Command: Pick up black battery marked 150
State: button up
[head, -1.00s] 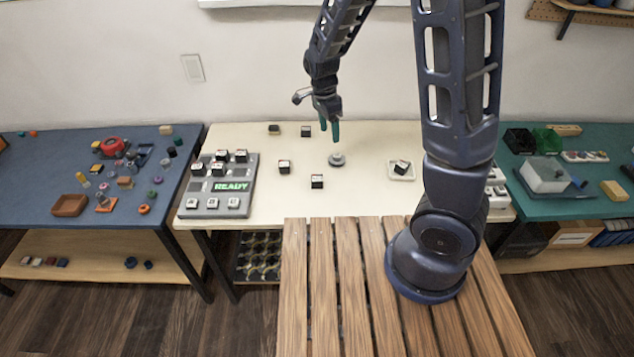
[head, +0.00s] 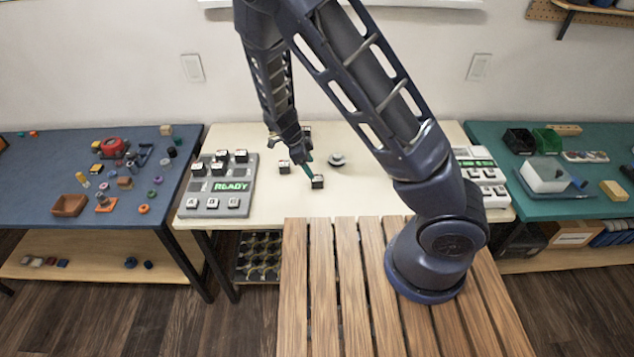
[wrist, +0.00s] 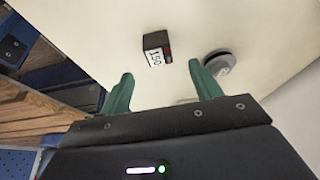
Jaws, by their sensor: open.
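The black battery marked 150 (wrist: 157,48) lies on the cream table, its white label with 150 readable in the wrist view. A small red patch shows on its side. In the head view, a black block with a pale top (head: 317,182), which appears to be this battery, sits near the table's front middle. My gripper (head: 309,166) is beside and above it. In the wrist view, my green fingers (wrist: 161,74) are spread apart with nothing held. The battery is beyond the fingertips, roughly in line with the gap between them.
A round grey puck (head: 337,159) stands close by; it also shows in the wrist view (wrist: 221,64). Another block (head: 284,167) lies to the left. A grey READY panel (head: 231,203) holds several blocks. A white device (head: 482,178) stands right, partly behind my arm.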

aim_at(317, 178)
jog(key=shift+x, duration=3.8)
jog(key=shift+s, duration=0.1)
jog(key=shift+a, duration=0.1)
jog(key=c, duration=1.1)
